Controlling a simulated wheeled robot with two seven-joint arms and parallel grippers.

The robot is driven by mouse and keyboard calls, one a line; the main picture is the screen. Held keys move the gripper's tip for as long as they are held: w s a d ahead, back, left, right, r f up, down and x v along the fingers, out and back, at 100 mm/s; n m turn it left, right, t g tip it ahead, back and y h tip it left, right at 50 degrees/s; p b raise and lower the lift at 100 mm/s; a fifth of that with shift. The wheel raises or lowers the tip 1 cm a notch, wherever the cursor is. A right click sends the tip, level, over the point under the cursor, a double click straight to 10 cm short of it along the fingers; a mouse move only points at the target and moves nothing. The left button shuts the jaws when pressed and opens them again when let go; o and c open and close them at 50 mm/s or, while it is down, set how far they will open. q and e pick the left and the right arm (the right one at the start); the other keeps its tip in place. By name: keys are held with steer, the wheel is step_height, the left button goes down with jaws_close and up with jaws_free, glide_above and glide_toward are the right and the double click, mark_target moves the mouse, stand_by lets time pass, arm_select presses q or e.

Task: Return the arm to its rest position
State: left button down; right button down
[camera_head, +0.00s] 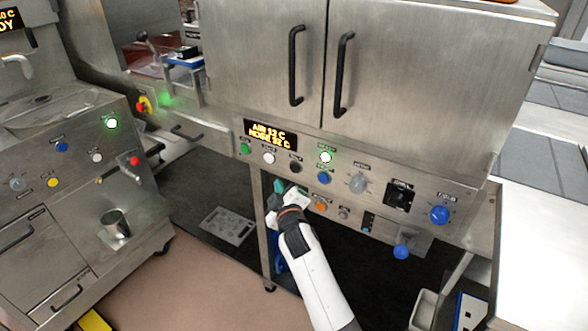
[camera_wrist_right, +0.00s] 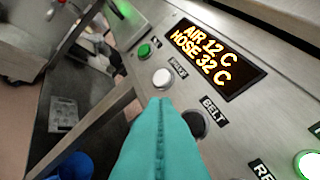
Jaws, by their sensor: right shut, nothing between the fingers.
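My right gripper (camera_head: 279,187) is in front of the left part of the control panel (camera_head: 375,172), just below its row of buttons. In the right wrist view its two teal fingers (camera_wrist_right: 160,125) are pressed together with nothing between them. Past the fingertips are a white button (camera_wrist_right: 162,78) and a black button (camera_wrist_right: 193,124) with a "BELT" label beside it. I cannot tell from these views whether the fingertips touch the panel. My left gripper is not in view.
The display (camera_head: 270,135) reads AIR 12 C, HOSE 32 C. A steel cabinet (camera_head: 400,75) with black handles rises above the panel. Blue knobs (camera_head: 439,214) stick out at the right. A second machine (camera_head: 70,160) with a metal cup (camera_head: 116,224) stands left. Open floor (camera_head: 190,290) lies between.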

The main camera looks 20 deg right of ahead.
steer(key=s+f+m+g+y+p, duration=0.1)
steer(key=s+f+g, duration=0.2)
steer(key=s+f, duration=0.55)
steer(key=s+a+f+g, duration=0.1)
steer(key=s+f+g, duration=0.15)
steer(key=f, duration=1.15)
steer(key=s+f+m+g+y+p, duration=0.1)
steer(key=s+f+g, duration=0.1)
steer(key=s+f, duration=0.7)
steer(key=s+d+f+m+g, duration=0.1)
steer(key=s+f+g, duration=0.2)
steer(key=s, duration=0.9)
steer(key=s+d+f+m+g, duration=0.1)
steer(key=s+d+f+g, duration=0.1)
steer(key=s+f, duration=0.8)
steer(key=s+d+f+m+g+p, duration=0.1)
steer(key=s+f, duration=0.5)
steer(key=s, duration=1)
steer(key=d+m+g, duration=0.1)
steer(key=g, duration=0.1)
steer(key=shift+s+d+f+g, duration=0.25)
steer(key=shift+f+g, duration=0.1)
